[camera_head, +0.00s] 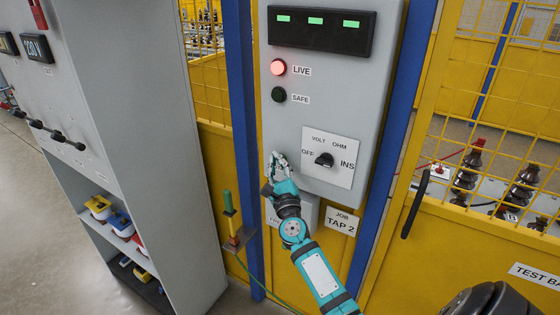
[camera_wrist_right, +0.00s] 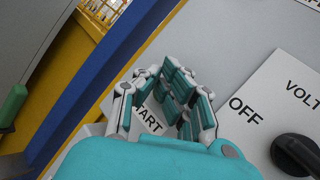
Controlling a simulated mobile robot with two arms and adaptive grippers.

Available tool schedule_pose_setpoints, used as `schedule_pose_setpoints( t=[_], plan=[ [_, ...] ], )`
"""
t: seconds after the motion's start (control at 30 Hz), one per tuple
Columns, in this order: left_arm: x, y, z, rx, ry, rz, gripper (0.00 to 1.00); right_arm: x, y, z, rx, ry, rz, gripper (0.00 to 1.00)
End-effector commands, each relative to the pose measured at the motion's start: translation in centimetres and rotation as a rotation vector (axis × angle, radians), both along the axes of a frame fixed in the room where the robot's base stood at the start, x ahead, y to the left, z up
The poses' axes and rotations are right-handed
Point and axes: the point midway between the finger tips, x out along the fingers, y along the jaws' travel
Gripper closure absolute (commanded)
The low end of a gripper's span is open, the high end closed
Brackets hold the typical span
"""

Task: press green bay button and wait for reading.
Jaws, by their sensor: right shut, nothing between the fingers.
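The grey bay panel (camera_head: 355,85) stands ahead in the head view. My right gripper (camera_head: 277,162) is in front of its lower left part, beside the knob plate (camera_head: 344,143). Its fingers are curled shut and empty; they also show in the right wrist view (camera_wrist_right: 168,92). A white label ending in "TART" (camera_wrist_right: 149,123) shows partly between the fingers. No green button can be made out; the fingers cover that spot, and I cannot tell whether they touch the panel. The display (camera_head: 336,43) shows green dashes. My left gripper is not in view.
The red lamp (camera_head: 278,67) by LIVE is lit; the dark green lamp (camera_head: 279,94) by SAFE looks unlit. A black knob (camera_head: 324,159) is close right of the gripper. A green-handled rod (camera_head: 229,204) hangs at left. A grey cabinet (camera_head: 115,75) stands further left.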

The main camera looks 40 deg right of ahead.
Motion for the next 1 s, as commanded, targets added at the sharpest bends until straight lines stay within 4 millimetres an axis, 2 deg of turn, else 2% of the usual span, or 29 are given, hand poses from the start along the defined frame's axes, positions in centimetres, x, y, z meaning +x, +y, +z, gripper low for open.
schedule_pose_setpoints(
  t=[0.3, 0.67, 1.0],
  plan=[
    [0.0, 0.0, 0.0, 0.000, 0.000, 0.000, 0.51, -0.1, 0.1, 0.0, 0.001, 0.000, -0.001, 1.00],
    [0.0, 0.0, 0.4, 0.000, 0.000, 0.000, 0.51, -0.7, 1.7, -0.1, 0.000, 0.001, 0.000, 1.00],
    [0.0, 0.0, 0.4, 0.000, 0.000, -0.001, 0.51, -0.8, 1.8, -0.1, 0.000, 0.000, 0.000, 1.00]
  ],
)
